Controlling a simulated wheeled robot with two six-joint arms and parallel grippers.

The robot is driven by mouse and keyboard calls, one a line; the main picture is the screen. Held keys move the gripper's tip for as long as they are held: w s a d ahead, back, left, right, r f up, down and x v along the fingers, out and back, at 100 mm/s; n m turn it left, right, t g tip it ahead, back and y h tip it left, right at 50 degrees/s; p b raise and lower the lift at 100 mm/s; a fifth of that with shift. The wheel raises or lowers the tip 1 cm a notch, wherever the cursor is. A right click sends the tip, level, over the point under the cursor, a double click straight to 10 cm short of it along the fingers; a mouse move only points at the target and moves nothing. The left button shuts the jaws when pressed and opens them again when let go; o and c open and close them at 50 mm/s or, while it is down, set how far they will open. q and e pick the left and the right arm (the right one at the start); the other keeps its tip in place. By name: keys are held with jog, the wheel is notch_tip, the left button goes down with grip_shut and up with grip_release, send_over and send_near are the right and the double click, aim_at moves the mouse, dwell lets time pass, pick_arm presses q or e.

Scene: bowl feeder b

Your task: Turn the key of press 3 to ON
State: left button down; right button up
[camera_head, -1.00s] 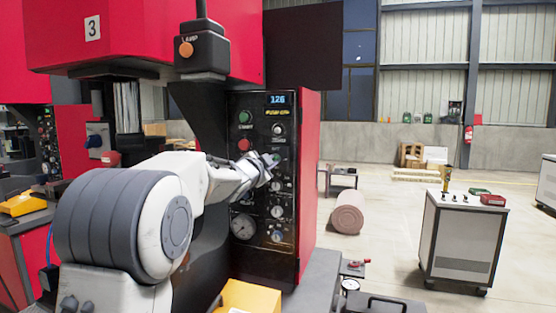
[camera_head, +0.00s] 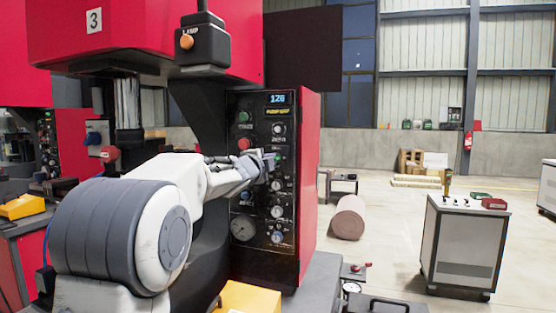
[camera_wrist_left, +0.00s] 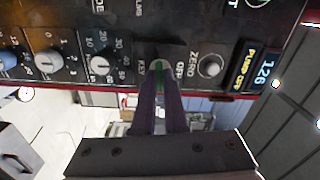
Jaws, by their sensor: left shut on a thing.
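Press 3 is the red machine with the number plate (camera_head: 94,20); its black control panel (camera_head: 262,225) faces me on the column's right side. My left gripper (camera_head: 268,159) is at the upper middle of this panel. The key sits at the panel between the labels KEY and OFF. The fingers hide most of it, so its exact angle cannot be told. My right gripper is not in view.
In the left wrist view a ZERO knob (camera_wrist_left: 210,66) and a display (camera_wrist_left: 258,70) reading PUMP OFF lie right of the key. A dial knob (camera_wrist_left: 100,65) lies left. A yellow box (camera_head: 248,298) is below the panel.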

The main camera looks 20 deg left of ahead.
pick_arm(q)
jog(key=m, duration=0.2)
jog(key=shift+m+b, duration=0.3)
jog(key=shift+b, duration=0.05)
jog(key=c, duration=0.9)
grip_release()
jog(key=s+b, duration=0.1)
jog(key=s, duration=0.6)
jog(key=shift+a, duration=0.15)
